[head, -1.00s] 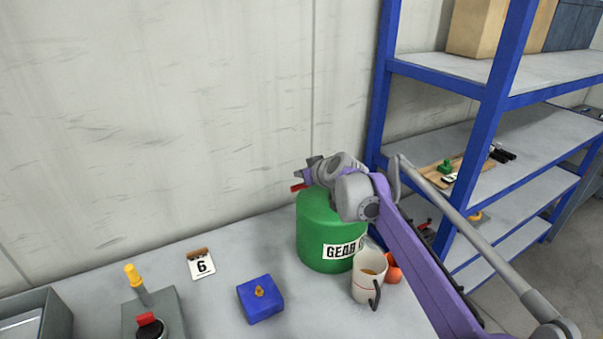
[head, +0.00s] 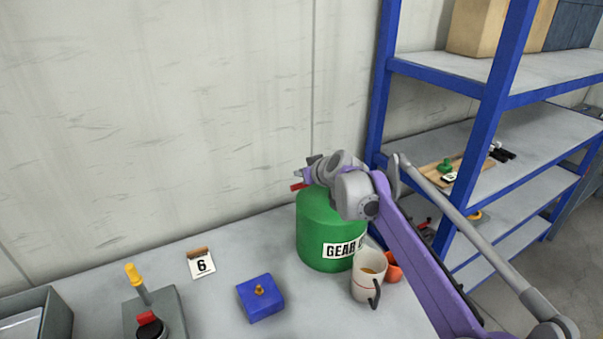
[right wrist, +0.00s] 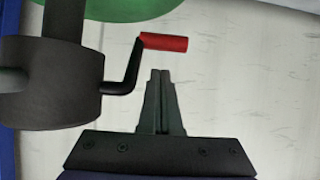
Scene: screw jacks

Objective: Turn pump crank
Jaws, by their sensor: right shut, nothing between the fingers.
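The pump crank shows in the right wrist view as a black bent arm (right wrist: 122,82) with a red handle (right wrist: 164,42), joined to a dark round pump body (right wrist: 52,88). The green drum (head: 326,230) labelled "GEAR" stands on the bench below my right gripper. My right gripper (right wrist: 160,75) is shut and empty. In the right wrist view its fingertips are just below the red handle, apart from it in the picture. In the head view my right gripper (head: 303,176) is above the drum's top, and the red handle (head: 298,187) shows beside it. My arm hides most of the pump. My left gripper is not in view.
A white mug (head: 366,285) and an orange object (head: 393,268) stand close to the drum. A blue box (head: 262,304), a tag marked 6 (head: 202,265) and a yellow-handled lever (head: 134,275) are to the left. A blue-framed shelf (head: 497,110) stands at right; a wall is behind.

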